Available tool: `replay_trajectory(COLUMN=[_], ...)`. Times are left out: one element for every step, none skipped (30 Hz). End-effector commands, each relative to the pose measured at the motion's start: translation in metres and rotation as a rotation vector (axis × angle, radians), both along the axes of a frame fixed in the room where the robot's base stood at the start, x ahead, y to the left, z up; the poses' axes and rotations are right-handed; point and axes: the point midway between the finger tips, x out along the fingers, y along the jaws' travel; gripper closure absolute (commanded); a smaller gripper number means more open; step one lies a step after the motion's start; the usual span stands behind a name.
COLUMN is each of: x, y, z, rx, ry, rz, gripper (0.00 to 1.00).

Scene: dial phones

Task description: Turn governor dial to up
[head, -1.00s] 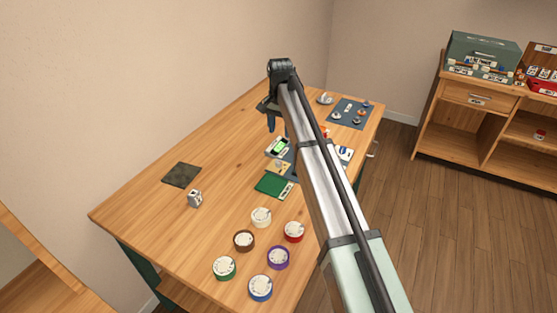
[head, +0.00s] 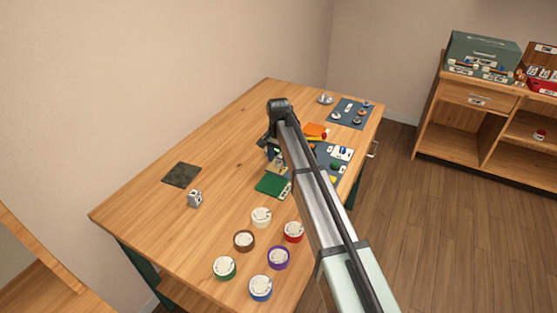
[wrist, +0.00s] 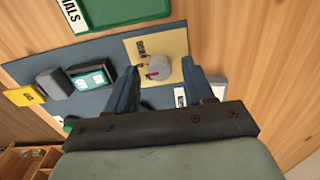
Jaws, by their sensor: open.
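The dial (wrist: 159,69) is a round grey knob with a red mark, on a tan plate (wrist: 172,47) in the wrist view. The red mark is at the knob's lower left in that view. Small dark lettering is on the plate, too small to read surely. My gripper (wrist: 159,66) is open, with one finger on each side of the knob in the picture. I cannot tell whether the fingers touch it. In the head view my gripper (head: 269,147) is over the dark panel, and the tan plate (head: 279,168) shows beside my arm; the knob is hard to make out there.
A green tray (wrist: 120,14) lies beside the panel (wrist: 100,49). A dark grey block (wrist: 53,82), a teal-faced block (wrist: 91,82) and a yellow tag (wrist: 24,96) are left of my fingers. Round tape-like dials stand nearer, including a white one (head: 261,217). The table's left is mostly clear.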

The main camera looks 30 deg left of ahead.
Motion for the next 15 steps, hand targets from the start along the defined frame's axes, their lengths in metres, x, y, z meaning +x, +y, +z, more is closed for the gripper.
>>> replay_trajectory(x=[-0.0001,-0.0001,-0.0001,-0.0001,-0.0001,-0.0001,-0.0001,-0.0001,-0.0001,-0.0001,-0.0001,0.0,0.0,0.0,0.0], y=[-0.0002,-0.0002,-0.0002,-0.0001,-0.0001,-0.0002,-0.0001,-0.0001,-0.0001,-0.0001,-0.0001,-0.0001,-0.0001,-0.0001,-0.0001], z=[-0.0039,-0.0055,-0.0072,-0.0082,-0.0089,-0.0094,-0.0097,-0.0098,-0.0098,-0.0098,-0.0097,-0.0096,-0.0096,-0.0095,-0.0095], rx=[0.0,0.0,0.0,0.0,0.0,0.0,0.0,0.0,0.0,0.0,0.0,0.0,0.0,0.0,0.0], ry=[0.0,0.0,0.0,0.0,0.0,0.0,0.0,0.0,0.0,0.0,0.0,0.0,0.0,0.0,0.0], rz=[0.0,0.0,0.0,0.0,0.0,0.0,0.0,0.0,0.0,0.0,0.0,0.0,0.0,0.0,0.0], gripper=[0.47,0.47,0.47,0.47,0.47,0.47,0.47,0.47,0.47,0.47,0.47,0.47,0.47,0.48,0.52])
